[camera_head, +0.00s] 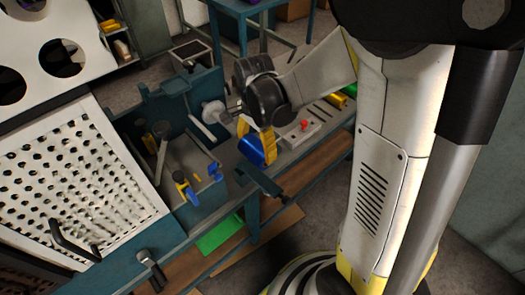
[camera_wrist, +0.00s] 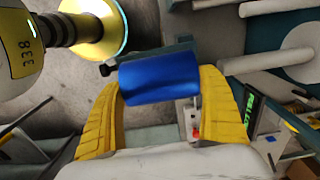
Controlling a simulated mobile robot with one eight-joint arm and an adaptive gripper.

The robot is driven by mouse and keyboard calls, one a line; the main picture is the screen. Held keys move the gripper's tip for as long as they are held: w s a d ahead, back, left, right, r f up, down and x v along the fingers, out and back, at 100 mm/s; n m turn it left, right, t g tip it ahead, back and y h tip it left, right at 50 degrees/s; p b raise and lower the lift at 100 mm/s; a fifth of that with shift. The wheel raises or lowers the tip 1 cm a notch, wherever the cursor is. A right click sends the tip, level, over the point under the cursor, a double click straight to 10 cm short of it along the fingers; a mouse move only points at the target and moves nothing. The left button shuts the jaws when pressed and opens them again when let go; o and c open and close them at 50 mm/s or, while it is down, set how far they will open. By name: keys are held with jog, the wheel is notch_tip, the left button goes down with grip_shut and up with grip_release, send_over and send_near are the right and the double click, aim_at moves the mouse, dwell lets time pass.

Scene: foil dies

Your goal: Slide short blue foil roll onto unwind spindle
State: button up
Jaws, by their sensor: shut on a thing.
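The short blue foil roll (camera_head: 250,150) is held between the yellow fingers of my gripper (camera_head: 262,143), above the front part of the bench. In the wrist view the roll (camera_wrist: 160,78) lies crosswise between the two curved fingers of my gripper (camera_wrist: 163,95), which press on its two ends. A pale spindle rod with a round disc (camera_head: 213,112) stands on the teal machine, left of my gripper and apart from the roll. In the wrist view pale rods (camera_wrist: 270,62) and a round disc (camera_wrist: 302,38) are at the right. I cannot tell which rod is the unwind spindle.
A yellow roll (camera_head: 335,100) lies on the bench right of my gripper. A grey box with a red knob (camera_head: 303,124) is nearer. The teal machine frame (camera_head: 180,98) rises behind at left. A perforated white panel (camera_head: 75,180) stands at far left.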

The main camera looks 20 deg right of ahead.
jog(key=shift+w+a, duration=0.3)
jog(key=shift+w, duration=0.65)
jog(key=shift+w+a+b, duration=0.2)
jog(key=shift+w+a, duration=0.45)
jog(key=shift+w, duration=1.4)
jog(key=shift+w+a+b, duration=0.25)
jog(key=shift+w+a, duration=0.45)
jog(key=shift+w, duration=1.4)
jog(key=shift+w+a+b, duration=0.2)
jog(key=shift+w+a, duration=0.45)
jog(key=shift+w, duration=1.4)
dwell(0.5)
